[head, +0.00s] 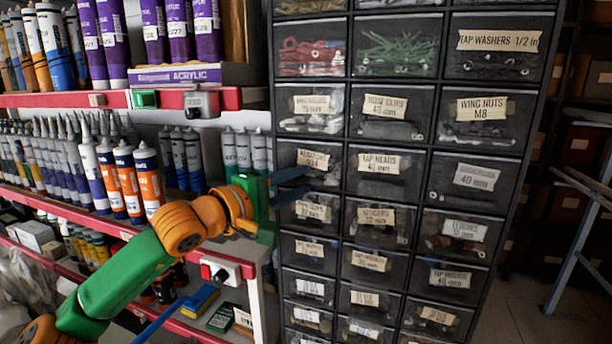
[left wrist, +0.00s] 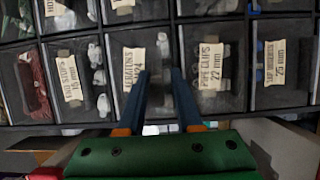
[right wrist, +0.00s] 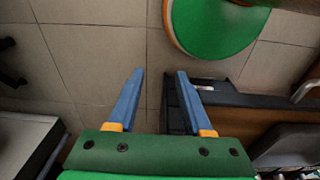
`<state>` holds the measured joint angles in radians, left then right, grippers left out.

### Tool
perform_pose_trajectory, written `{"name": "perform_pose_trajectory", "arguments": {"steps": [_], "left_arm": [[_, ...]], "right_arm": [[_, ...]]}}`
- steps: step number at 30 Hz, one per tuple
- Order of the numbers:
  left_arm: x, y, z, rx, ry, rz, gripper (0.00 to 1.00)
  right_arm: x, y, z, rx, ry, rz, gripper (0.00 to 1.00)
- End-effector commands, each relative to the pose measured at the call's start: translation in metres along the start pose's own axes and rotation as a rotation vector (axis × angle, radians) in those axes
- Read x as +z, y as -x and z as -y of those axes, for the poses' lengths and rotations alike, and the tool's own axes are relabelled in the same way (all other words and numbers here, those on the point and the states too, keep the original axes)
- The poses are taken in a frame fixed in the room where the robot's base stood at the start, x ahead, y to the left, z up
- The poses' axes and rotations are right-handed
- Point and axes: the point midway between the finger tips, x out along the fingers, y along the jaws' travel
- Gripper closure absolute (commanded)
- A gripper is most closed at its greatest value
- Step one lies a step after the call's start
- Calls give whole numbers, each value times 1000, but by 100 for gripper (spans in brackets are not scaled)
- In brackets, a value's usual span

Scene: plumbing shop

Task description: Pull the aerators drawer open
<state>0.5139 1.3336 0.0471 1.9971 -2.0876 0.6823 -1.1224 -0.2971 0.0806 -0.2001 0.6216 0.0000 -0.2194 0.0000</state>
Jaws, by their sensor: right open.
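The aerators drawer (head: 300,178) is a dark, see-through-fronted drawer in the left column of the cabinet, its front level with the fronts around it. Its cream label (left wrist: 134,68) shows in the left wrist view, partly behind a finger. My left gripper (head: 309,181) is in front of this drawer, its blue fingers pointing at the cabinet. In the left wrist view its fingers (left wrist: 160,73) are apart with nothing between them; I cannot tell whether they touch the drawer front. My right gripper (right wrist: 160,73) is open and empty above the tiled floor, outside the head view.
Labelled drawers surround it: pipe clips (left wrist: 211,78) beside it, tap heads (head: 378,163) to its right in the head view. Shelves of cartridges (head: 148,180) with red edges stand at left. A blue metal stand (head: 580,235) is at far right, with floor (head: 510,300) before it.

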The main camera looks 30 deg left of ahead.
Motion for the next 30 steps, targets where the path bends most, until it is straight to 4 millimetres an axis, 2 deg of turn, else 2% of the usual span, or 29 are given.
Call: {"name": "perform_pose_trajectory", "arguments": {"steps": [3, 4, 7, 8, 30], "left_arm": [[0, 0, 0, 0, 1, 0, 66], [0, 0, 0, 0, 1, 0, 69], [0, 0, 0, 0, 1, 0, 96], [0, 0, 0, 0, 1, 0, 100], [0, 0, 0, -1, 2, 0, 100]], "right_arm": [[2, 0, 1, -1, 0, 4, 50], [2, 0, 1, -1, 0, 4, 50], [3, 0, 1, -2, 0, 5, 50], [3, 0, 1, -2, 0, 5, 50], [3, 0, 1, -2, -1, 6, 50]]}}
